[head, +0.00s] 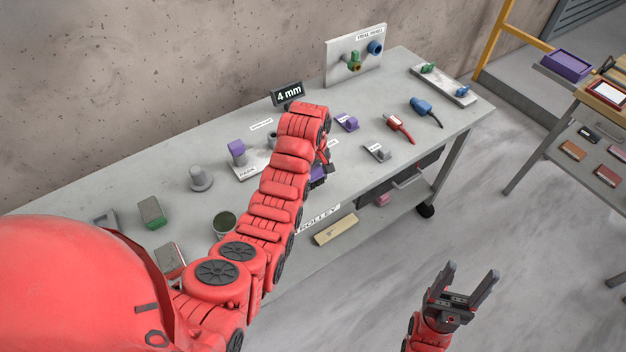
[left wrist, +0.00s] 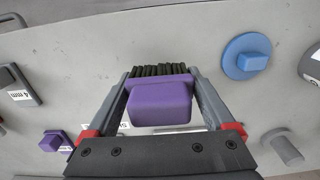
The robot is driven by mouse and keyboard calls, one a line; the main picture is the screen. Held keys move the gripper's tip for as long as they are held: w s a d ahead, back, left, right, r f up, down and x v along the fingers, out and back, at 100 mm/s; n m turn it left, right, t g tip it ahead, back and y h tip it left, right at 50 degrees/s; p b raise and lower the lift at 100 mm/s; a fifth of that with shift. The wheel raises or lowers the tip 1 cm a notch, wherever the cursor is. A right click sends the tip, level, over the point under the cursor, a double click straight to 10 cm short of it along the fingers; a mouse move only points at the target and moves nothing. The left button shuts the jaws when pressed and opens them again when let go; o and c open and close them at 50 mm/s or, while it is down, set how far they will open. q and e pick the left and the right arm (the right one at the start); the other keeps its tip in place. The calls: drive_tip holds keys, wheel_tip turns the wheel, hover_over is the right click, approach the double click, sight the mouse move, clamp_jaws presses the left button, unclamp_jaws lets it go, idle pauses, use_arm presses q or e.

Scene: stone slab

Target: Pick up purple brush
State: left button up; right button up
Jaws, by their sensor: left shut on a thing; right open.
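The purple brush (left wrist: 160,105) has a purple block handle and dark bristles. In the left wrist view it sits between the two fingers of my left gripper (left wrist: 160,74), which is shut on it. In the head view my left arm hides most of this gripper; a bit of purple (head: 318,173) shows beside it, over the table's front part. Whether the bristles touch the tabletop I cannot tell. My right gripper (head: 468,287) is open and empty, over the floor in front of the table.
The grey table (head: 330,195) holds a purple-topped piece (head: 237,150), a grey peg (head: 200,179), a dark cup (head: 224,222), a red connector (head: 399,127) and a blue connector (head: 424,109). A "4 mm" sign (head: 288,94) and upright panel (head: 338,72) stand at the back.

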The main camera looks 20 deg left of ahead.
use_arm(q)
drive_tip(key=s+p, duration=0.1)
drive_tip(key=p, duration=0.1)
drive_tip(key=s+d+r+p, duration=0.1)
drive_tip(key=s+p, duration=0.1)
drive_tip(key=s+r+p, duration=0.1)
drive_tip(key=s+p, duration=0.1)
drive_tip(key=shift+s+d+p, duration=0.2)
drive_tip(key=shift+p, duration=0.15)
drive_tip(key=s+d+p, duration=0.2)
drive_tip(key=s+p, duration=0.2)
drive_tip(key=s, duration=0.4)
drive_tip(key=shift+d+f, duration=0.25)
drive_tip(key=shift+s, duration=0.2)
drive_tip(key=o, duration=0.9)
drive_tip(key=c, duration=0.7)
drive_tip(key=shift+o, duration=0.2)
